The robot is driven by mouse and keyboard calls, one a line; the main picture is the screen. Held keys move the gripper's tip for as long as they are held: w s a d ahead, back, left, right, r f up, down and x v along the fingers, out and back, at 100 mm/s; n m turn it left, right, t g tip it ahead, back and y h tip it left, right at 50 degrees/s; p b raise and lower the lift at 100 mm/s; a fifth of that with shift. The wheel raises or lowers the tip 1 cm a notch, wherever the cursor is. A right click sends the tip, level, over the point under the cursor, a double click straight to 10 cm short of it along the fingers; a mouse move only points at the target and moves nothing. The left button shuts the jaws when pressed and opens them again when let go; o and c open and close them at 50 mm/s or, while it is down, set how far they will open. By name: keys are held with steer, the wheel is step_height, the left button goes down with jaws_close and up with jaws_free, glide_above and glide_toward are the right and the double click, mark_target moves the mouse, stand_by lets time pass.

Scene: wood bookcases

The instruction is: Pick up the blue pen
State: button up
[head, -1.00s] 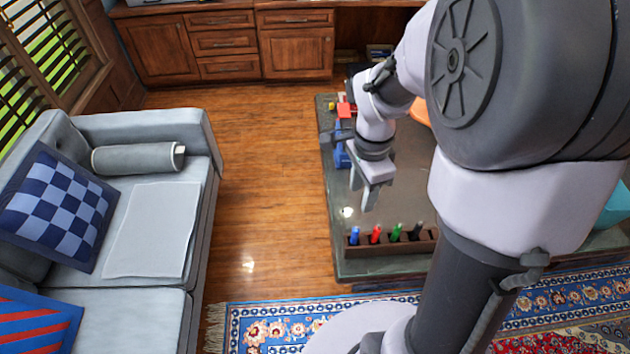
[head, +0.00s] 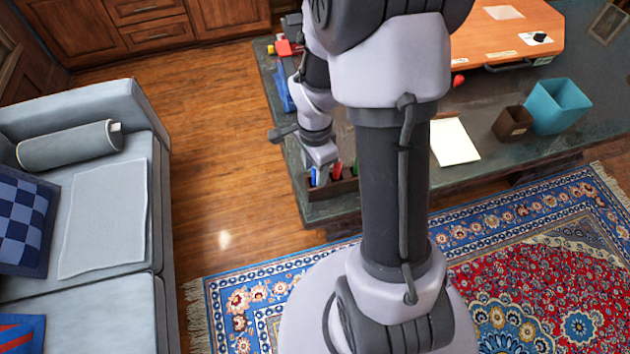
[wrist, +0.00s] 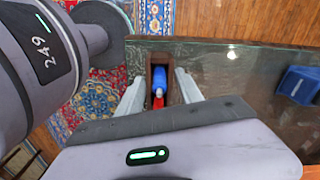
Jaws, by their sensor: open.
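The blue pen (wrist: 158,88) stands in a dark wooden pen holder (wrist: 159,62) near the table edge in the wrist view. A red pen (wrist: 158,102) stands right behind it, nearer my wrist. My gripper (wrist: 160,76) is open, with one finger on each side of the holder and the blue pen between them in the picture. I cannot tell whether the fingers touch anything. In the head view my gripper (head: 320,167) is just above the left end of the holder (head: 345,188).
The dark tabletop (head: 480,120) bears a white paper (head: 454,142), a brown cup (head: 512,123), a teal bin (head: 558,105) and an orange board (head: 505,45). A blue object (head: 284,95) lies near the left edge. A grey sofa (head: 100,220) stands left, across open floor.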

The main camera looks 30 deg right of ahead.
steer(key=shift+r, duration=0.15)
jaws_close()
